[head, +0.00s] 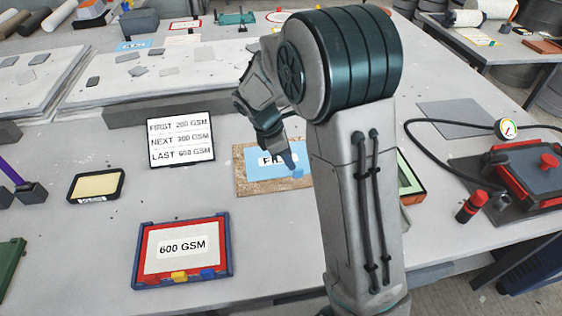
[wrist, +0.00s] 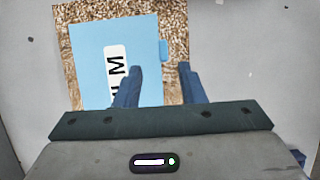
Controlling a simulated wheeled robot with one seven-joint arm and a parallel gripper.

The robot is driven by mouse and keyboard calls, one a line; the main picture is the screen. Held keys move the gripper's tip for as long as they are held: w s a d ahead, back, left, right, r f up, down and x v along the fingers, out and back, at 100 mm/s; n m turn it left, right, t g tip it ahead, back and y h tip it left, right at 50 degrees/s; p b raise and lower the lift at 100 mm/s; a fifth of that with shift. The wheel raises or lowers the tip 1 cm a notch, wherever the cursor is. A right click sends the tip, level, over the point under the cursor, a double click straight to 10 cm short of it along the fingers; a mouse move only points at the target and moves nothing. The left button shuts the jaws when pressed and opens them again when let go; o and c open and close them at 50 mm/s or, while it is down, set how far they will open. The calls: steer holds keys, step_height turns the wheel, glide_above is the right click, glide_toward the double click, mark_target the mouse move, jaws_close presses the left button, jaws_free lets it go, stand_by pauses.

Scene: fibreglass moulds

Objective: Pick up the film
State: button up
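The film is a light blue sheet with a white label. In the head view the film (head: 262,154) lies on a brown speckled board (head: 243,182), partly hidden by my arm. In the wrist view the film (wrist: 88,60) covers much of the board (wrist: 172,20), and a small blue tab (wrist: 163,50) sticks out from its right edge. My gripper (wrist: 160,75) is open, its two blue fingers apart with nothing between them. One fingertip overlaps the film's label in view; the other is over the board to the right. The tab lies just ahead of the gap. I cannot tell the height above the film.
A red and blue framed tray (head: 140,262) marked 600 GSM stands in front. A sign (head: 181,138) stands behind and left, with a black-framed pad (head: 97,185) beside it. A red clamp device (head: 525,165) with a hose and gauge is at right.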

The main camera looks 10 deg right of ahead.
mark_target(296, 170)
steer(key=shift+s+x, duration=0.15)
steer(key=shift+x, duration=1.35)
steer(key=shift+s+x, duration=0.1)
steer(key=shift+x, duration=1.4)
jaws_close()
